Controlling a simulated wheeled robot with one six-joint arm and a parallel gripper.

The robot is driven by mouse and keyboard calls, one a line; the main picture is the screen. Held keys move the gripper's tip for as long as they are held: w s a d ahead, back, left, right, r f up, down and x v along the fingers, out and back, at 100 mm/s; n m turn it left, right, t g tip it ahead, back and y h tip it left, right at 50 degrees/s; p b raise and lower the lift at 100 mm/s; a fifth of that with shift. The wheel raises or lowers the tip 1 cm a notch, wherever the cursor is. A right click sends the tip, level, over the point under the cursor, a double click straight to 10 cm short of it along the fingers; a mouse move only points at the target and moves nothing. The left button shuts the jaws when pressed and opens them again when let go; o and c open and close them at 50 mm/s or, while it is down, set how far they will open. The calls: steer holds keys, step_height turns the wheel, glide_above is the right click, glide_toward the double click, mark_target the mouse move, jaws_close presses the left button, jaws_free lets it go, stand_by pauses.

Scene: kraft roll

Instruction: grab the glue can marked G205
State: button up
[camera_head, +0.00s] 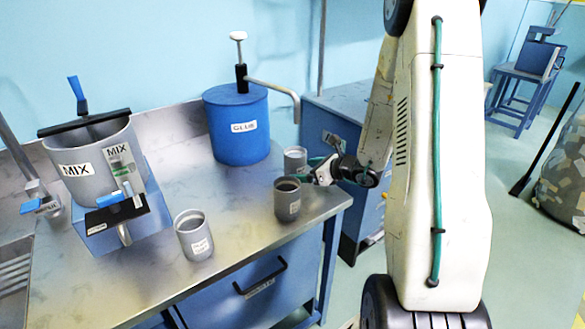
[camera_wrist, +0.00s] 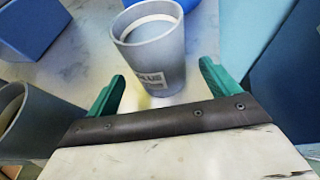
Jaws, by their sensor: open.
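Three grey cans with small white labels stand upright on the metal bench: a front-left can (camera_head: 194,238), a can near the right edge (camera_head: 287,203) and one behind it (camera_head: 294,163). The label codes are too small or blurred to read, so I cannot tell which is G205. My gripper (camera_head: 319,170) is open and empty, low at the bench's right end, beside the rear can. In the wrist view, a can (camera_wrist: 150,55) stands just ahead, roughly between the green fingertips (camera_wrist: 162,74) and not gripped. Another can (camera_wrist: 38,120) is close on the left, outside the fingers.
A blue drum marked GLUE (camera_head: 237,130) with a pump and spout stands at the back of the bench (camera_head: 130,285). A grey MIX pot (camera_head: 90,175) on a blue base stands at left. A blue cabinet (camera_head: 340,115) is behind my arm.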

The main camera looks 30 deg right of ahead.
mark_target(295, 170)
steer(key=shift+f+x, duration=0.25)
steer(key=shift+x, duration=2.2)
steer(key=shift+s, duration=0.1)
steer(key=c, duration=1.5)
steer(key=shift+o, duration=0.2)
steer(key=shift+r, duration=0.15)
